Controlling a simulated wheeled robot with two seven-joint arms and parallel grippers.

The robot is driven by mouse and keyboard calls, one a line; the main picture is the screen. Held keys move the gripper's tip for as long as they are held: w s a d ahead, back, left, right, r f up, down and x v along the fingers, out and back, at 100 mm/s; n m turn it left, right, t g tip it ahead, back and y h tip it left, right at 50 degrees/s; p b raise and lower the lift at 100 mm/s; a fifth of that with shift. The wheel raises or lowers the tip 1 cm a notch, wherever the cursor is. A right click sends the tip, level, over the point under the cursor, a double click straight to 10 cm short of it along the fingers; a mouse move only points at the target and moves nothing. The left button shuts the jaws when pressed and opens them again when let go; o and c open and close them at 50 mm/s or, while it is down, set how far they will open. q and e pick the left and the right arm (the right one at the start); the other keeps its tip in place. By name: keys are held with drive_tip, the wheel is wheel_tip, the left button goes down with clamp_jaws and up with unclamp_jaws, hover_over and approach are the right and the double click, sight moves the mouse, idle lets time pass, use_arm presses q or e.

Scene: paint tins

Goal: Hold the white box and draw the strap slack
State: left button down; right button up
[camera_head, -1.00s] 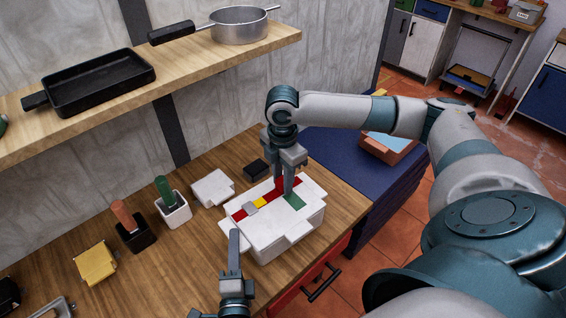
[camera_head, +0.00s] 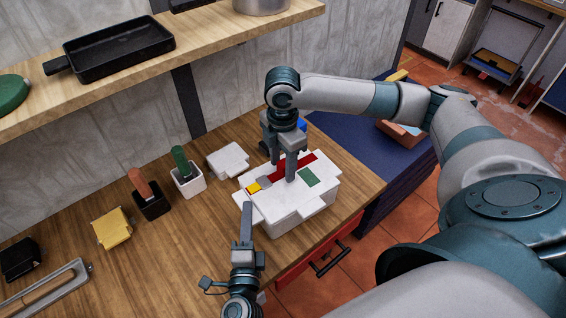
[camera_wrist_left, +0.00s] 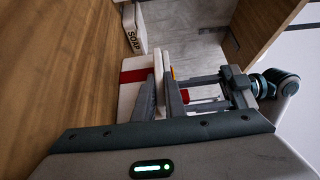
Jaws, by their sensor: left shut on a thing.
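The white box (camera_head: 285,213) sits on the wooden counter near its front edge. A red strap (camera_head: 306,161) crosses its top through a grey buckle (camera_head: 264,182). A yellow strap mark (camera_head: 253,188) lies left of the buckle; a green patch (camera_head: 309,177) is on the lid. My left gripper (camera_head: 247,207) is shut on the box's left end; the wrist view shows its fingers (camera_wrist_left: 161,82) with white between them. My right gripper (camera_head: 284,177) points down at the strap, right of the buckle. Whether it grips the strap is unclear.
A white block (camera_head: 228,160), a white cup with a green handle (camera_head: 187,179), a black cup with an orange handle (camera_head: 151,202) and a yellow block (camera_head: 111,228) stand to the left. A shelf (camera_head: 215,45) overhangs the back. A red drawer (camera_head: 318,252) is below the counter.

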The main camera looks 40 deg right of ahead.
sight(282, 164)
use_arm(q)
drive_tip(key=shift+s+f, duration=0.1)
drive_tip(key=shift+f, duration=0.25)
use_arm(e)
drive_tip(key=shift+r, duration=0.1)
wheel_tip(282, 164, up, 12)
idle(0.5)
use_arm(q)
drive_tip(key=c, duration=1.9)
unclamp_jaws()
drive_tip(key=shift+o, duration=0.8)
drive_tip(key=shift+r, duration=0.15)
